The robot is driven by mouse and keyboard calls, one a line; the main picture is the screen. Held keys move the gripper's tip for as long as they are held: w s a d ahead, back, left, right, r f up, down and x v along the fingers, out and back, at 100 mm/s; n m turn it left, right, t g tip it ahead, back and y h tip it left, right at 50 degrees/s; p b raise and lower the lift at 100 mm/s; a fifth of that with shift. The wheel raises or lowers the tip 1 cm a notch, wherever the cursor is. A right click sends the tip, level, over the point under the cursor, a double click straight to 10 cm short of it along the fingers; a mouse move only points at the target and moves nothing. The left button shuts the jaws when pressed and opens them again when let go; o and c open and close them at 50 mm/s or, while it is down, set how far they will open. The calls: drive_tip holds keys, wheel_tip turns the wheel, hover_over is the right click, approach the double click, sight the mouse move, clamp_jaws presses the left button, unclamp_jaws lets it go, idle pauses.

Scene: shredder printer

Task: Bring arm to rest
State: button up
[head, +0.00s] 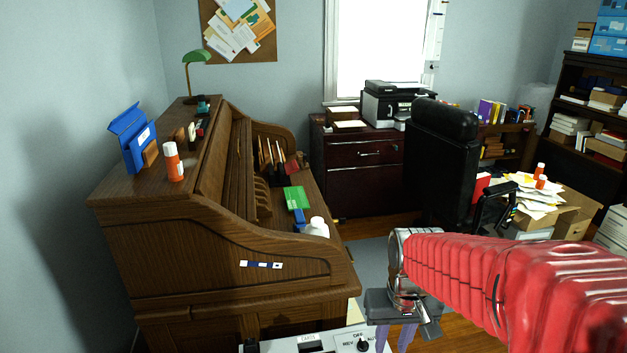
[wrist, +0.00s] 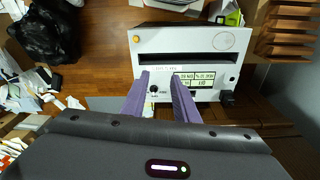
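My red-sleeved arm (head: 500,280) reaches in from the right of the head view. My gripper (head: 395,338) hangs from its end, fingers down, at the bottom of that view. In the wrist view my gripper (wrist: 161,76) has two purple fingers apart, with nothing held between them. The white shredder (wrist: 205,42) with a long dark slot is below and beyond the fingertips. Its top edge with a switch shows in the head view (head: 335,346), just left of the gripper. I cannot tell whether the fingers touch it.
A wooden roll-top desk (head: 200,255) stands at the left, with a white bottle (head: 316,228) on it. A black office chair (head: 440,155) and an open cardboard box (head: 572,208) of papers are beyond the arm. A black bag (wrist: 48,30) is at the wrist view's upper left.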

drive_tip(key=s+r+t, duration=0.4)
drive_tip(key=s+r, duration=0.6)
drive_tip(key=s, duration=0.1)
drive_tip(key=shift+s+r+t, duration=0.15)
drive_tip(key=shift+r+t, duration=0.05)
drive_tip(key=shift+t, duration=0.1)
drive_tip(key=shift+d, duration=0.1)
idle(1.9)
